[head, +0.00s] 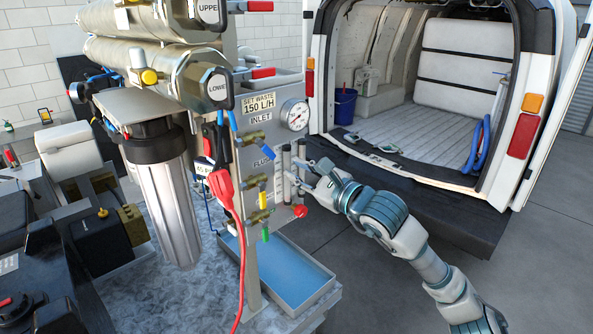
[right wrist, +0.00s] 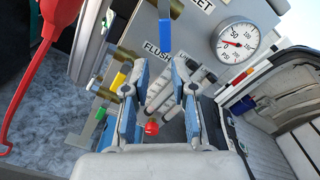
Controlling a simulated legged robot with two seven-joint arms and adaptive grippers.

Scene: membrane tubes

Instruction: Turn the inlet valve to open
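The inlet valve is a brass body with a blue lever (head: 267,152) below the INLET label (head: 260,118) on the grey panel. The lever hangs downward, across the brass body. In the right wrist view the blue lever (right wrist: 165,38) shows ahead of the fingertips, at the top centre. My right gripper (head: 308,175) is to the right of the valve and a little lower, near the clear flow tubes. In the wrist view the right gripper (right wrist: 162,70) has its fingers apart, with nothing held and the lever not touched. My left gripper is out of view.
The yellow flush lever (head: 263,185), green lever (head: 265,235) and red knob (head: 300,210) sit close below. A pressure gauge (head: 295,115) is above right, its needle near zero. A red hose (head: 228,190) hangs at the left. A blue tray (head: 285,275) lies below; a van stands behind.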

